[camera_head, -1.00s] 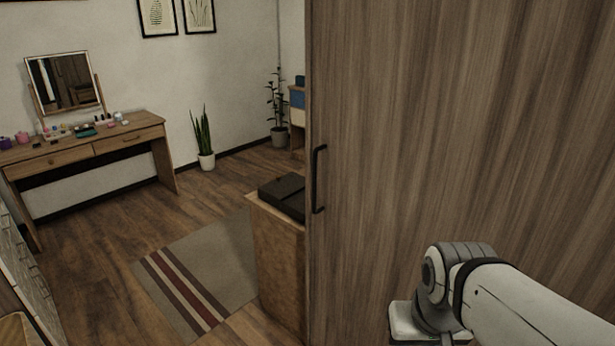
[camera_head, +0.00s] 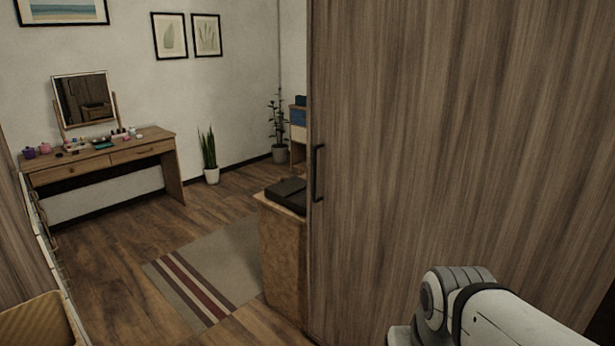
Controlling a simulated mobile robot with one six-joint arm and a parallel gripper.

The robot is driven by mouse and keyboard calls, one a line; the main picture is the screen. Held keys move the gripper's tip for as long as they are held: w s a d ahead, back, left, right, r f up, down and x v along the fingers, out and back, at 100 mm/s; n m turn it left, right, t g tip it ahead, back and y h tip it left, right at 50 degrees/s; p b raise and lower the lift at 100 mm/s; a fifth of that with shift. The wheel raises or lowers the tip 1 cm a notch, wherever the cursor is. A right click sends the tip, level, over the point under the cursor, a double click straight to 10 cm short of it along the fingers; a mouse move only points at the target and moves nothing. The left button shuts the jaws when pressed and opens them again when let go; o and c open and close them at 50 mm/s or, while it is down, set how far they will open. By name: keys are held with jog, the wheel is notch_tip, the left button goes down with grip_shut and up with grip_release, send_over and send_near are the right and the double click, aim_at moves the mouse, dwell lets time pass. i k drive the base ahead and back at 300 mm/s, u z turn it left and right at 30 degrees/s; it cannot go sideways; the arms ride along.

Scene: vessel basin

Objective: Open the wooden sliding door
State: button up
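The wooden sliding door (camera_head: 430,150) is a tall grey-brown panel with vertical grain that fills the right half of the view. Its black bar handle (camera_head: 317,173) is upright near the door's left edge. To the left of that edge is an opening through which a room shows. Part of my white and grey arm is at the bottom right, in front of the door and well to the right of and below the handle. My gripper is outside the picture, so its state does not show.
A wooden cabinet (camera_head: 284,265) with a dark box (camera_head: 287,193) on it stands just left of the door edge, partly hidden by the door. A striped rug (camera_head: 215,270) lies on the floor. A dressing table (camera_head: 100,162) and potted plant (camera_head: 209,158) stand by the back wall.

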aim_at(452, 133)
jog(key=z, duration=0.15)
jog(key=i, duration=0.9)
jog(key=u, duration=0.05)
